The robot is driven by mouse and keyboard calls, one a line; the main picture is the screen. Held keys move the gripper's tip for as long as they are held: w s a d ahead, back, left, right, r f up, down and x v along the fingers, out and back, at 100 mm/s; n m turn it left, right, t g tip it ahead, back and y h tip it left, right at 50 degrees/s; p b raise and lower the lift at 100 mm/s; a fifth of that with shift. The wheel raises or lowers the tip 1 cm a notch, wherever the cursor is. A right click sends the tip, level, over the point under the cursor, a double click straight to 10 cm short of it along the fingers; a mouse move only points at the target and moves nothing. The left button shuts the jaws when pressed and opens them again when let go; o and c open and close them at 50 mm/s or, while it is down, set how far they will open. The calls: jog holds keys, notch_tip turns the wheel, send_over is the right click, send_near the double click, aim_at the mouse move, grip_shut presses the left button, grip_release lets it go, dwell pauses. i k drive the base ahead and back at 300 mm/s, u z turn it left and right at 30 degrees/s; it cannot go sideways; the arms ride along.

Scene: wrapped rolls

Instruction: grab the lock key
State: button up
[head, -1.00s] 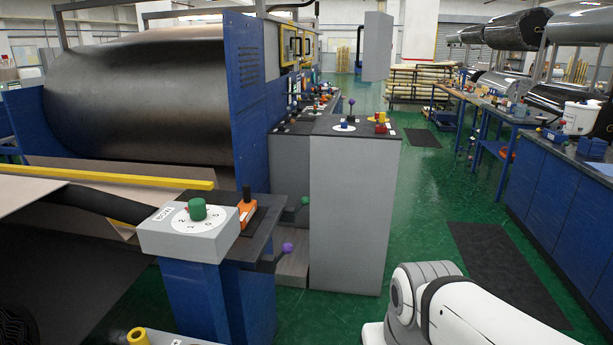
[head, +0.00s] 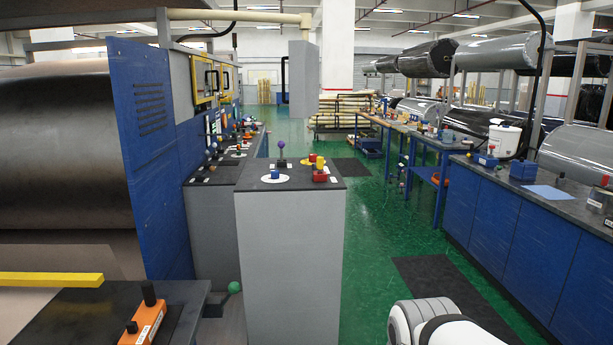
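I cannot make out a lock key in the head view. An orange block (head: 146,322) with black knobs sits on the dark ledge at the lower left. Part of my white arm shows at the bottom right of centre, but my gripper is out of view.
A large dark roll (head: 65,150) and blue machine panel (head: 150,150) fill the left. Blue cabinets with a dark countertop (head: 530,185) run along the right, with a white bucket (head: 503,140) on top. The green floor aisle (head: 365,230) between is clear, with dark mats (head: 450,290).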

aim_at(319, 160)
jog(key=z, duration=0.05)
jog(key=i, duration=2.65)
jog(key=u, duration=0.6)
